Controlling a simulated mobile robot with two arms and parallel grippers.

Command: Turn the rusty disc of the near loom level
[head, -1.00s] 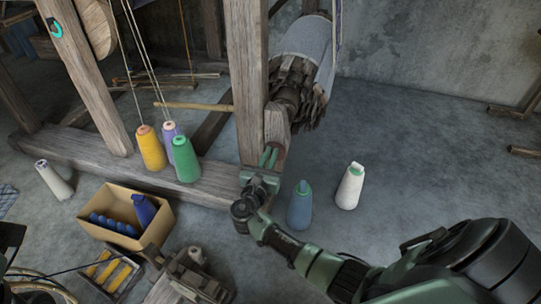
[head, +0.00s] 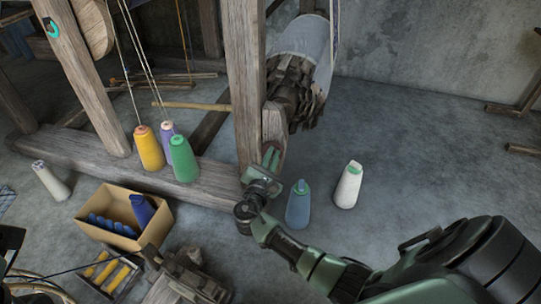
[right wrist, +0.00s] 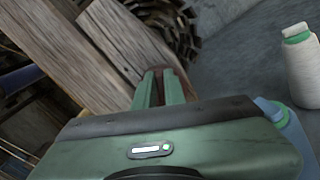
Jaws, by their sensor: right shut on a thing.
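The near loom's thick wooden post (head: 246,90) stands in the middle of the head view. A short wooden piece (head: 273,125) sits against its right side. The rusty disc shows only as a reddish-brown edge (right wrist: 187,84) by my fingers in the right wrist view. Most of it is hidden, so I cannot tell its tilt. My right gripper (head: 270,157) is at the lower end of the wooden piece, its two green fingers shut on the disc. The fingers also show in the right wrist view (right wrist: 160,88). My left gripper is not in view.
A blue cone (head: 299,206) stands close right of my gripper, a white cone (head: 348,186) beyond it. Yellow, purple and green cones (head: 182,160) stand on the loom's base beam. A cardboard box (head: 160,228) lies lower left.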

